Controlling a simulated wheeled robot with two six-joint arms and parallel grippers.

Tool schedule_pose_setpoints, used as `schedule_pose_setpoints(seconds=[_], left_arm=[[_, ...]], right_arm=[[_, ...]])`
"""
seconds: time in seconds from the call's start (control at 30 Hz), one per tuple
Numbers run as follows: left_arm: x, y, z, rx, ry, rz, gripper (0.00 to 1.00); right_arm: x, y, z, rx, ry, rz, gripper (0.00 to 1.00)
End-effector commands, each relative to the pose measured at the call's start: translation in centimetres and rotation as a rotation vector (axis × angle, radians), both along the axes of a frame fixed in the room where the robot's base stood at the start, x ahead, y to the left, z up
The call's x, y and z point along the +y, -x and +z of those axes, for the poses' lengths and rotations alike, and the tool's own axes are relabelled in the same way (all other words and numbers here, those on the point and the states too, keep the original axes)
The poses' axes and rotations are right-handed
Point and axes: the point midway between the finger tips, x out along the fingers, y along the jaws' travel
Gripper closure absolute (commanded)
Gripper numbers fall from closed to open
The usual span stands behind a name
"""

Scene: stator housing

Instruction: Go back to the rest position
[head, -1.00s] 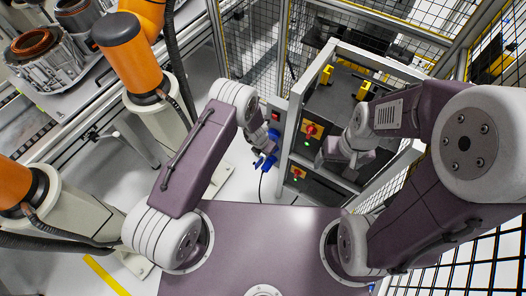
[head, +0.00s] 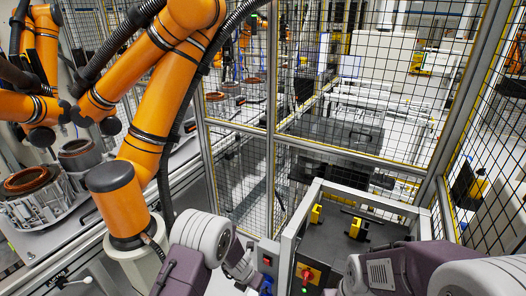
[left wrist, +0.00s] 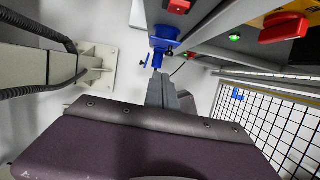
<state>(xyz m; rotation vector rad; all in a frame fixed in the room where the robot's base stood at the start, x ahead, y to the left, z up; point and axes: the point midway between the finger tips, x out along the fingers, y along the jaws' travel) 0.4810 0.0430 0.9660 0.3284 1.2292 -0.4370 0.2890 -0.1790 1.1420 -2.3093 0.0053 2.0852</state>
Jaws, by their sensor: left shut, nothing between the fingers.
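My left arm's wrist (head: 240,265) shows at the bottom edge of the head view, and its fingers are not visible there. In the left wrist view my left gripper (left wrist: 163,90) appears as grey fingers, shut and empty. It points toward a blue connector (left wrist: 163,40) on the cabinet, with a visible gap between them. The blue connector also shows, cut off, at the bottom of the head view (head: 266,285). My right arm (head: 400,270) reaches in at the lower right, and its gripper is not visible.
A grey-framed cabinet (head: 315,210) with a red switch (head: 307,274) stands ahead. Orange robot arms (head: 165,90) and stator housings (head: 40,200) are at the left. Wire mesh fencing (head: 240,170) runs behind. A grey post base (left wrist: 97,70) is left of my left gripper.

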Motion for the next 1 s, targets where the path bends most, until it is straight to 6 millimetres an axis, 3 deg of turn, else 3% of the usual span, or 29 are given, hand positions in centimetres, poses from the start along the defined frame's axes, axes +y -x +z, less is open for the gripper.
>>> schedule_pose_setpoints(seconds=[0.03, 0.13, 0.23, 0.3, 0.47, 0.6, 0.7, 0.77, 1.0], left_arm=[[1.0, -2.2, 1.4, -0.068, 0.017, 0.031, 1.00], [3.8, -3.3, 6.0, -0.173, 0.002, -0.029, 1.00], [6.3, -1.2, 9.3, -0.252, -0.101, -0.307, 1.00], [7.9, 1.8, 10.7, -0.286, -0.218, -0.604, 1.00], [11.1, 11.3, 10.5, -0.245, -0.491, -1.468, 1.00], [12.7, 17.6, 8.7, -0.145, -0.531, -2.120, 1.00], [13.4, 19.2, 8.3, -0.127, -0.526, -2.408, 1.00], [13.5, 19.4, 8.3, -0.134, -0.525, -2.497, 1.00], [13.5, 19.3, 8.3, -0.147, -0.532, -2.559, 1.00]], right_arm=[[0.0, 0.0, -2.4, 0.001, 0.000, 0.000, 0.22], [0.0, 0.1, -5.0, 0.001, 0.000, 0.000, 0.22], [0.0, 0.1, -7.2, 0.001, 0.000, 0.000, 0.22], [0.0, 0.1, -8.5, 0.001, 0.000, 0.000, 0.22], [0.0, 0.1, -9.8, 0.001, 0.000, 0.000, 0.22], [0.0, 0.0, -9.4, 0.000, 0.000, 0.000, 0.22], [0.0, 0.0, -9.3, 0.000, 0.000, 0.000, 0.22], [0.0, 0.0, -9.3, 0.000, 0.000, 0.000, 0.22], [0.0, 0.0, -9.4, 0.000, 0.000, 0.000, 0.22]])
